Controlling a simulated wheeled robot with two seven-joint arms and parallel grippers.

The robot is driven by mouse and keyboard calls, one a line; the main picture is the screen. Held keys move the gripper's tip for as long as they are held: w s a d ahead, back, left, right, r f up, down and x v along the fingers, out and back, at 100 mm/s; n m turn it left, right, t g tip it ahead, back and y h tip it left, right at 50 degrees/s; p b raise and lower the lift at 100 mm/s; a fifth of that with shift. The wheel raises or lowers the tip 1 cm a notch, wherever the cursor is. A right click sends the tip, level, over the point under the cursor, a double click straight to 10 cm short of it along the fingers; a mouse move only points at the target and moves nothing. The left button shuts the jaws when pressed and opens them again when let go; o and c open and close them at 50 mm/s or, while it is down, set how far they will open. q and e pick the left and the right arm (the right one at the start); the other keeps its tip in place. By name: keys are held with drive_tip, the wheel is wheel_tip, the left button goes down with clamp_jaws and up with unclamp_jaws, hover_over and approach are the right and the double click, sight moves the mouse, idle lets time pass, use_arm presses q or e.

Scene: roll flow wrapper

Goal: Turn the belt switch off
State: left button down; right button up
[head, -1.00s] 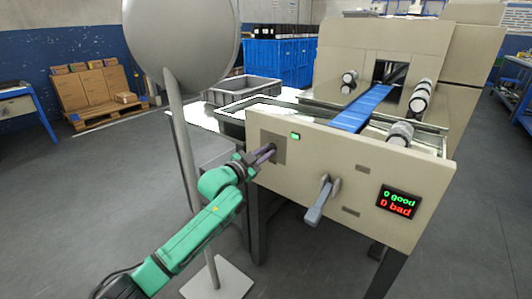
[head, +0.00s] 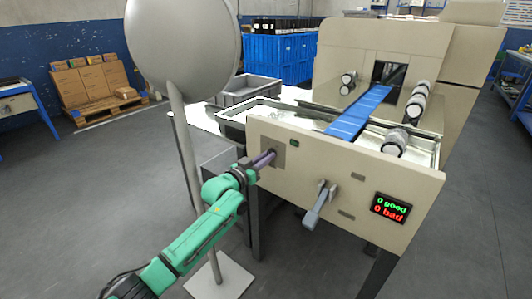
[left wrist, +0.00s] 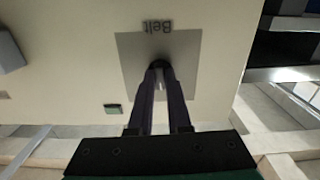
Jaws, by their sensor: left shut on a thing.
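The belt switch (left wrist: 160,72) sits on a square grey plate (left wrist: 190,50) marked "Belt", upside down in the left wrist view. The plate (head: 280,145) is at the left end of the cream front panel in the head view. My left gripper (left wrist: 160,74) is at the switch, its two dark fingers shut on it. The fingers hide most of the switch, so its exact angle is hard to tell. In the head view the left gripper (head: 273,156) reaches the plate from the left. A small green indicator (head: 294,142) near the plate is dark. My right gripper is not in view.
A grey lever (head: 320,204) sticks out of the panel right of the switch. A display (head: 390,207) reads 0 good, 0 bad. The blue belt (head: 358,114) runs behind the panel. A round grey disc on a post (head: 182,45) stands close to my left arm.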

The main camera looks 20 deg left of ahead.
use_arm(q)
drive_tip(key=shift+n+p, duration=0.6)
drive_tip(key=shift+n, duration=2)
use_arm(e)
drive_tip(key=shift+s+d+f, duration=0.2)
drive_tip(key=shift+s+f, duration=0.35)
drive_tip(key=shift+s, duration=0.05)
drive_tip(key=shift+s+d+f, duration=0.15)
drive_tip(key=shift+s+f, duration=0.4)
use_arm(q)
drive_tip(key=shift+f, duration=0.1)
drive_tip(key=c, duration=0.9)
unclamp_jaws()
drive_tip(key=shift+o, duration=0.2)
drive_tip(key=p+v, duration=0.2)
drive_tip(key=v, duration=1.2)
drive_tip(key=shift+s+p, duration=0.3)
drive_tip(key=shift+p, duration=0.1)
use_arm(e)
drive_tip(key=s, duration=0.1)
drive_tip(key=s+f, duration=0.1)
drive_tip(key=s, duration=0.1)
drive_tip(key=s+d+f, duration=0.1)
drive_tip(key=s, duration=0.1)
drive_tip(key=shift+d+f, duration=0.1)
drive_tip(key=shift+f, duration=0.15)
